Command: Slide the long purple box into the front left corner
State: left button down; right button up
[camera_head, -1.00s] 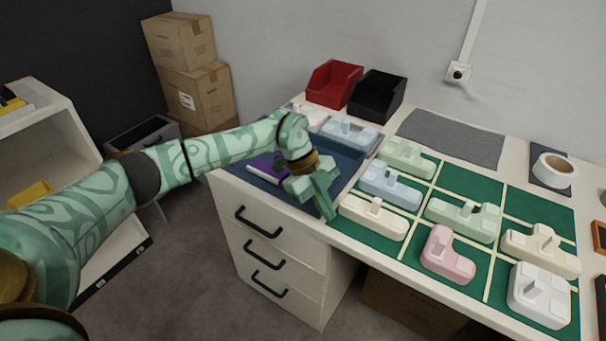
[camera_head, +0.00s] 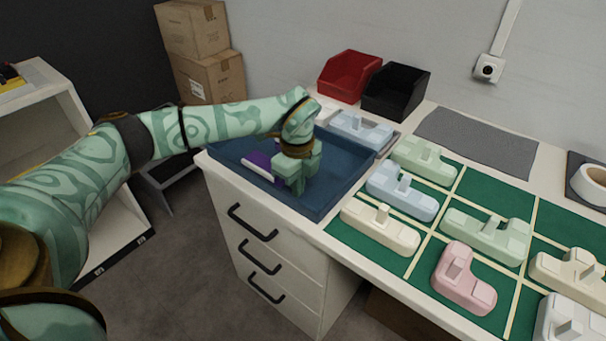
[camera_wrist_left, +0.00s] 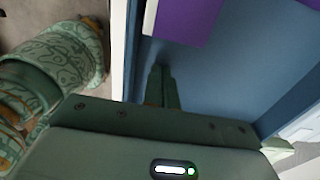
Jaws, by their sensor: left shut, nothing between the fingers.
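The long purple box (camera_head: 258,160) with a white side lies in the blue tray (camera_head: 338,160), in its left part near the front wall. My left arm partly hides it. My left gripper (camera_head: 297,186) is shut and empty, fingers pointing down inside the tray, just right of the box. In the left wrist view the shut fingers (camera_wrist_left: 161,84) are over the blue tray floor (camera_wrist_left: 235,75), with a gap to the purple box (camera_wrist_left: 188,20) at the top. Whether the fingertips touch the floor I cannot tell. My right gripper is not in view.
A green mat (camera_head: 338,230) with several pastel blocks lies right of the tray. A red bin (camera_head: 348,76) and a black bin (camera_head: 395,92) stand behind. Drawers (camera_head: 262,245) are below the front edge. The tray's right part is clear.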

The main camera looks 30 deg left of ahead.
aim_at(249, 156)
pick_arm(q)
jog(key=shift+w+a+r+b, duration=0.1)
jog(key=shift+a+r+b, duration=0.1)
jog(key=shift+a, duration=0.65)
jog(key=shift+w+a+r+b, duration=0.1)
jog(key=shift+a+b, duration=0.05)
jog(key=shift+a, duration=0.7)
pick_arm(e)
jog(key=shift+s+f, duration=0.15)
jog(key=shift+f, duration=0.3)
pick_arm(q)
jog(key=shift+s, duration=0.1)
